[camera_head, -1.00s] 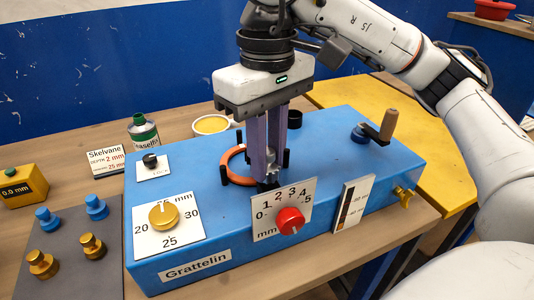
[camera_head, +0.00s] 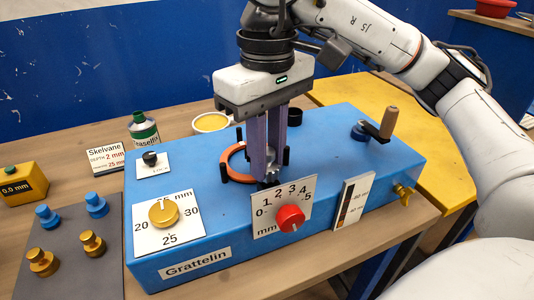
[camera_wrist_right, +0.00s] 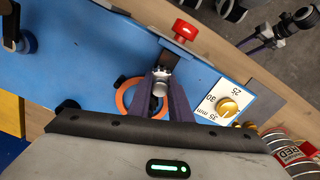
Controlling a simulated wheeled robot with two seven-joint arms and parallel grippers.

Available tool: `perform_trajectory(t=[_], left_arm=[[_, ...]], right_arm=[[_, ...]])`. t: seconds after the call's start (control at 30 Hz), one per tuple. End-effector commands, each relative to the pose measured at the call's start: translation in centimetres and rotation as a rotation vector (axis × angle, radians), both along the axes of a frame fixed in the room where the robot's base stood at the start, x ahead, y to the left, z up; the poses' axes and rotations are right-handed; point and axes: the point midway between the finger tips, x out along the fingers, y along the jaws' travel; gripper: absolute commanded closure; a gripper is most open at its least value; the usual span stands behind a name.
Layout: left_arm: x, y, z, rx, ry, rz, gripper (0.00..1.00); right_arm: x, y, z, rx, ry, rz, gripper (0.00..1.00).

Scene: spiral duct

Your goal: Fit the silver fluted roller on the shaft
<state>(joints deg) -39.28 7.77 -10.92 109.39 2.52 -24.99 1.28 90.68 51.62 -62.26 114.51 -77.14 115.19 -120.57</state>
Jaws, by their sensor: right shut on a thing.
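My right gripper (camera_head: 271,172) points down over the blue machine (camera_head: 330,140). It is shut on the silver fluted roller (camera_head: 270,167), which shows small between the purple fingers. In the right wrist view the roller (camera_wrist_right: 161,84) sits between the fingertips, close above a dark part of the machine. The shaft is hidden behind the gripper and roller, so I cannot tell whether the roller is around it. An orange ring (camera_head: 236,174) lies on the machine top just left of the fingers.
The machine carries a red knob (camera_head: 290,218), a gold dial (camera_head: 164,214) and a crank (camera_head: 384,127). A grey mat (camera_head: 72,245) with blue and gold rollers lies at left. A green bottle (camera_head: 144,130) and a bowl (camera_head: 210,123) stand behind the machine.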

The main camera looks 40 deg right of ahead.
Motion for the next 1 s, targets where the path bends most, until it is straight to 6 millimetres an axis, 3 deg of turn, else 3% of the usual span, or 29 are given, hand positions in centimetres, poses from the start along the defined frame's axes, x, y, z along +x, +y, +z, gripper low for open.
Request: perform_trajectory(t=[0.23, 0.27, 0.37, 0.57, 0.67, 1.0], left_arm=[[-0.04, 0.01, -0.02, 0.000, 0.001, 0.000, 0.48], [-0.04, 0.01, -0.03, 0.000, 0.001, 0.000, 0.48], [-0.05, 0.01, -0.03, 0.000, 0.001, 0.000, 0.48], [-0.06, 0.00, -0.04, 0.000, 0.001, 0.000, 0.48], [-0.07, 0.00, -0.05, 0.000, 0.001, 0.000, 0.48], [-0.09, 0.00, -0.05, 0.000, 0.002, 0.000, 0.48]], right_arm=[[-0.01, 0.01, -0.10, 0.000, 0.001, 0.000, 1.00], [-0.02, 0.01, -0.11, 0.000, 0.002, 0.000, 0.79], [-0.02, 0.01, -0.11, 0.000, 0.002, 0.000, 0.62], [-0.02, 0.01, -0.10, 0.000, 0.002, 0.000, 0.60], [-0.02, 0.01, -0.10, 0.000, 0.002, 0.000, 0.48], [-0.01, 0.01, -0.08, 0.000, 0.001, 0.000, 0.48]])
